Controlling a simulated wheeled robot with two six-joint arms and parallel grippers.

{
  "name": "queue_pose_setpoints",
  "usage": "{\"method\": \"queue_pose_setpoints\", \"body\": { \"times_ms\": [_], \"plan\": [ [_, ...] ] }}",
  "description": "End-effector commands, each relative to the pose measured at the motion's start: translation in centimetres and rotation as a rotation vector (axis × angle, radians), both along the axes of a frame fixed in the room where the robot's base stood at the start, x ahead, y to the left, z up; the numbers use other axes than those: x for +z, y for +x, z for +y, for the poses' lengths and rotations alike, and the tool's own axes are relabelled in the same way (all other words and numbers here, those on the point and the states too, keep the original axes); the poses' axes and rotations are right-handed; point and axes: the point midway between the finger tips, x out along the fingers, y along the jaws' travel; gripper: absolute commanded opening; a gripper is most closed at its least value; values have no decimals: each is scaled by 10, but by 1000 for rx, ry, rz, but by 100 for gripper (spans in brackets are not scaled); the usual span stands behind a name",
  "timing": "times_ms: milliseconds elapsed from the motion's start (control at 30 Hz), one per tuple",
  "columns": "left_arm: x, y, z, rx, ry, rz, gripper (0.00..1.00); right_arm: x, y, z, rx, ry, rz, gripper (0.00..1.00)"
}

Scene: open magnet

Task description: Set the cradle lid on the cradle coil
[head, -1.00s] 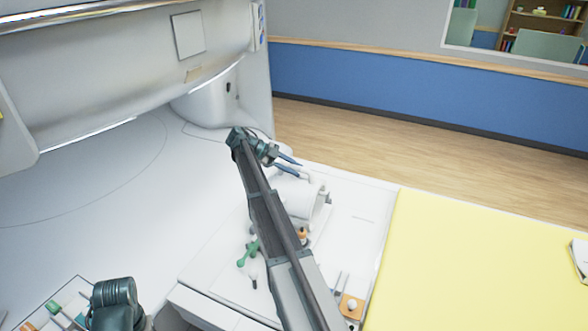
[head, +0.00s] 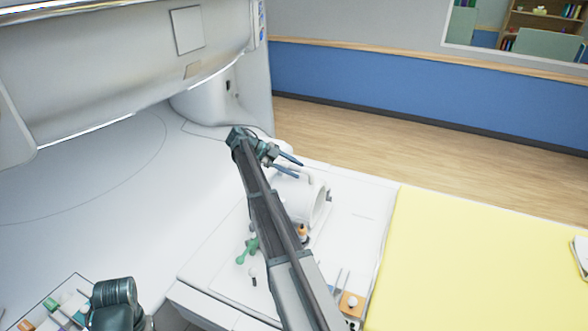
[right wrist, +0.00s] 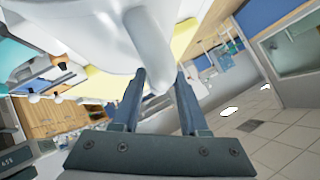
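The white cradle lid (head: 290,191), with a bent handle on top, shows in the head view on the white bed, right of my right arm. It appears to sit on the cradle coil (head: 318,217), and together they look like a short tube with a round opening facing right. My arm hides their left side. My right gripper (head: 297,168) is above the lid at the handle, its fingers apart. In the right wrist view the white handle (right wrist: 150,50) lies between the fingers, with gaps beside it. My left gripper is out of view.
A green part (head: 247,250) and a small orange-topped item (head: 303,232) lie near my arm. An orange block with a white knob (head: 351,302) is at the front. A tray (head: 28,318) stands bottom left. A yellow surface (head: 480,250) is on the right.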

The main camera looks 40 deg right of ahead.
Motion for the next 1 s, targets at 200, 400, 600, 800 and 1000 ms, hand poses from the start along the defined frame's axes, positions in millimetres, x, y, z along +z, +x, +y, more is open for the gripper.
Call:
{"method": "queue_pose_setpoints", "body": {
  "times_ms": [200, 400, 600, 800, 1000],
  "plan": [
    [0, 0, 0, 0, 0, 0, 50, 0, 0, 0, 0, 1, -1, 62],
    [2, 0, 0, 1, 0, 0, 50, 1, 2, 1, 1, 3, -2, 62],
    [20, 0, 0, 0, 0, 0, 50, 19, 17, 19, 3, 2, -1, 62],
    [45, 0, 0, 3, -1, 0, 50, 45, 41, 48, 3, 2, -1, 62],
    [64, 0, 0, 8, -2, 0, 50, 63, 61, 72, 1, 2, 0, 62]
  ]
}}
